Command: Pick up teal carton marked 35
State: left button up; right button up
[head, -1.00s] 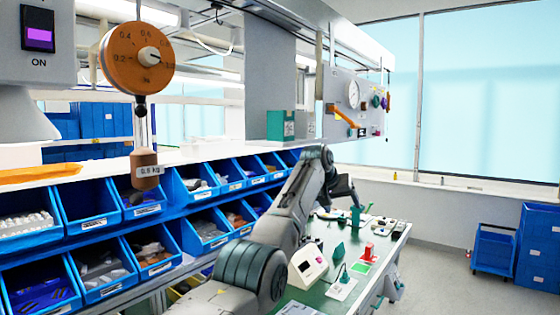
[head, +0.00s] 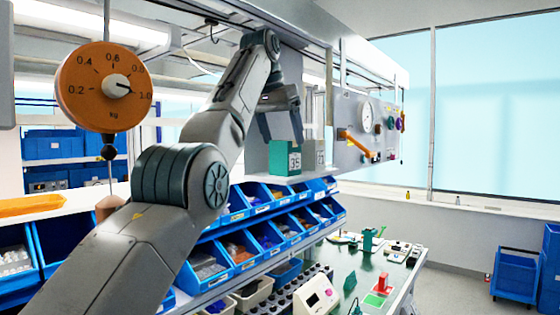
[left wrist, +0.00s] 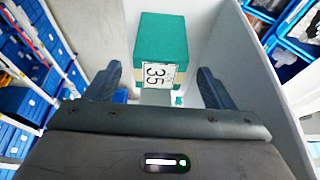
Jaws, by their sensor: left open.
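The teal carton marked 35 (head: 279,159) stands upright on a pale ledge by the grey panel in the head view. A white label with 35 shows on it. In the left wrist view the teal carton (left wrist: 163,38) lies ahead, between the lines of the two fingers and beyond their tips. My left gripper (head: 284,130) is open and empty, just above and in front of the carton in the head view. Its two dark fingers (left wrist: 160,82) are spread wide in the left wrist view. The fingers appear apart from the carton. My right gripper is not in view.
A pale carton (head: 314,155) stands close to the right of the teal one. A grey wall runs beside the cartons in the wrist view. Blue bins (head: 240,250) line the rack below. An orange dial scale (head: 103,87) hangs at the left. The green workbench (head: 348,262) holds small items.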

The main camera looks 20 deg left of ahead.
aim_at(287, 156)
pick_arm(q)
jog(key=shift+s+d+f, duration=0.1)
jog(key=shift+s+d, duration=0.1)
jog(key=shift+s, duration=0.35)
jog(key=shift+s+d+f, duration=0.1)
jog(key=shift+s+d, duration=0.1)
jog(key=shift+s, duration=0.35)
jog(key=w+f+p, duration=0.1)
jog(key=w+f, duration=0.3)
jog(key=shift+w+a+f, duration=0.15)
jog(key=shift+w+f, duration=0.15)
jog(key=shift+w, duration=0.05)
jog(key=shift+f, duration=0.25)
jog(key=shift+s+d, duration=0.2)
jog(key=shift+s, duration=0.2)
jog(key=shift+w+f, duration=0.2)
jog(key=shift+w, duration=0.05)
jog(key=c, duration=1.1)
jog(key=shift+s+r, duration=0.1)
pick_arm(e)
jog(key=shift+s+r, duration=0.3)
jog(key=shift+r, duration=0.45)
